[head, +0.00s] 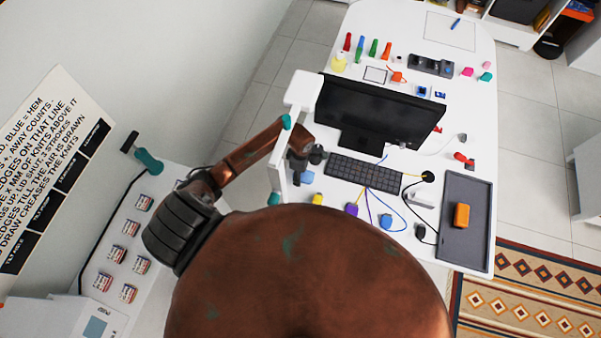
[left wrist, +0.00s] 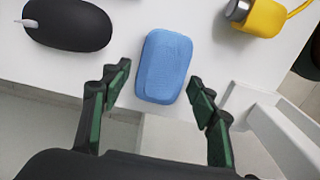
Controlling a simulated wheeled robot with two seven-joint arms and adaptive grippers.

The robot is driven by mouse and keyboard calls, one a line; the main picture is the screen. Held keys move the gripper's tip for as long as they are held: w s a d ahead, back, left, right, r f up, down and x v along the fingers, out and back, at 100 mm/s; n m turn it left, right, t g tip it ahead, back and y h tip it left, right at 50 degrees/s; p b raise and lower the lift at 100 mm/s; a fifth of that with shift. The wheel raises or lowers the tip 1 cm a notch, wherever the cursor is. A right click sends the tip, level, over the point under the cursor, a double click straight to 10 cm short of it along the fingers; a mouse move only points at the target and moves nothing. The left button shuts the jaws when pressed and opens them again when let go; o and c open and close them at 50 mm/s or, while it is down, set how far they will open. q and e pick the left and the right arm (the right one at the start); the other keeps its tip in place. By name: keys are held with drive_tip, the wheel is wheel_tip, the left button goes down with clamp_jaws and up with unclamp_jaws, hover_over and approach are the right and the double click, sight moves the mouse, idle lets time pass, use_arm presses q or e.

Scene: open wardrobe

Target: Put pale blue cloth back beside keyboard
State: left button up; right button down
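The pale blue cloth, a rounded folded pad, lies on the white desk near its left edge (head: 306,177). In the left wrist view the cloth (left wrist: 164,66) lies just ahead of and partly between my fingertips, with no visible grip on it. My left gripper (left wrist: 158,88) is open, its two green-padded fingers apart on either side of the cloth's near end. In the head view the left gripper (head: 297,163) is small and partly hidden at the desk's left edge. The black keyboard (head: 362,173) lies to the right of the cloth. My right gripper is not seen.
A black mouse (left wrist: 70,24) lies left of the cloth, and a yellow object (left wrist: 254,14) to its right. A white upright frame (head: 278,165) stands at the desk's left edge. A monitor (head: 370,108) stands behind the keyboard. Cables and small items lie in front.

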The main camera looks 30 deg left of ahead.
use_arm(q)
drive_tip(key=shift+w+r, duration=0.1)
drive_tip(key=shift+r, duration=0.4)
wheel_tip(320, 180, up, 5)
drive_tip(key=shift+r+b, duration=0.1)
drive_tip(key=shift+b, duration=0.9)
drive_tip(key=shift+r, duration=0.75)
